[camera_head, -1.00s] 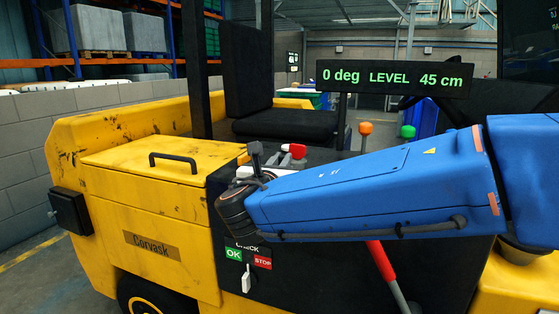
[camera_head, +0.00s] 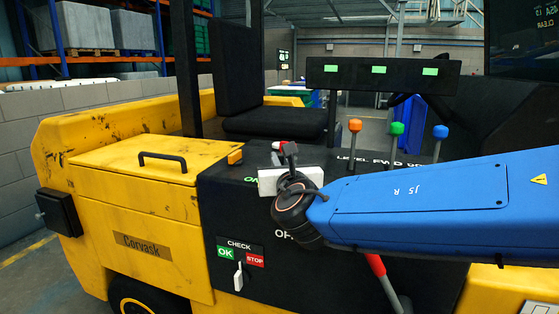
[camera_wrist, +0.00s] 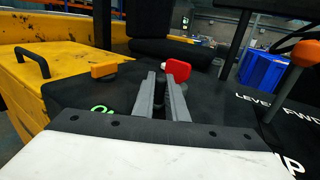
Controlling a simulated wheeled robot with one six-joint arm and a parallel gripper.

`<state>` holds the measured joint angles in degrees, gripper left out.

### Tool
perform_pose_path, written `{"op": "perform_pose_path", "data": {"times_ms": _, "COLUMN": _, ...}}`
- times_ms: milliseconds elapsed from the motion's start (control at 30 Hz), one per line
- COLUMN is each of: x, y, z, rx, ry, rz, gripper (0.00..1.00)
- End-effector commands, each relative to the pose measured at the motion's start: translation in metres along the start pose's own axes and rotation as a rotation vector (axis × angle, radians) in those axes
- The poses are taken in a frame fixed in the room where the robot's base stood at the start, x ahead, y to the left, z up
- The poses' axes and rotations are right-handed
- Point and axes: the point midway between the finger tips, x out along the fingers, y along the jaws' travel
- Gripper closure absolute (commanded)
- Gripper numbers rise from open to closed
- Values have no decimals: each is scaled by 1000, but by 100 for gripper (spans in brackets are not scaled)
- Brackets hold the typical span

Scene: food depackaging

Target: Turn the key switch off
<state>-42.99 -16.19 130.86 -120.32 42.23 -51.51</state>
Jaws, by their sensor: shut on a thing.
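My gripper (camera_wrist: 163,80) is low over the black control panel, its two grey fingers close together around a small dark piece (camera_wrist: 160,99). I take this piece to be the key of the key switch; the fingers hide most of it. In the head view my gripper (camera_head: 290,151) is small and partly covered by its white body and the round black wrist. A green ON label (camera_head: 250,180) is left of the gripper. A white label that seems to read OFF (camera_head: 283,235) is below it, partly covered by the wrist. How far the key is turned cannot be told.
Levers with orange (camera_head: 355,126), green (camera_head: 397,128) and blue (camera_head: 440,132) knobs stand to the right. A CHECK switch (camera_head: 238,277) is on the front face.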

Motion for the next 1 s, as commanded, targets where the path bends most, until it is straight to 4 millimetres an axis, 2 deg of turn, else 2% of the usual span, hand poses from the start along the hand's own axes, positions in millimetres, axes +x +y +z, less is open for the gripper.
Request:
{"op": "perform_pose_path", "data": {"times_ms": 167, "x": 0, "y": 0, "z": 0, "rx": 0, "ry": 0, "rz": -2, "gripper": 100}}
{"op": "perform_pose_path", "data": {"times_ms": 200, "x": 0, "y": 0, "z": 0, "rx": 0, "ry": 0, "rz": -2, "gripper": 86}}
{"op": "perform_pose_path", "data": {"times_ms": 267, "x": 0, "y": 0, "z": 0, "rx": 0, "ry": 0, "rz": -2, "gripper": 71}}
{"op": "perform_pose_path", "data": {"times_ms": 300, "x": 0, "y": 0, "z": 0, "rx": 0, "ry": 0, "rz": -2, "gripper": 70}}
{"op": "perform_pose_path", "data": {"times_ms": 667, "x": -4, "y": 0, "z": 0, "rx": 1, "ry": -1, "rz": 0, "gripper": 70}}
{"op": "perform_pose_path", "data": {"times_ms": 767, "x": -14, "y": 1, "z": 2, "rx": 1, "ry": -2, "rz": 2, "gripper": 70}}
{"op": "perform_pose_path", "data": {"times_ms": 1000, "x": -50, "y": 1, "z": 1, "rx": 2, "ry": -3, "rz": 2, "gripper": 70}}
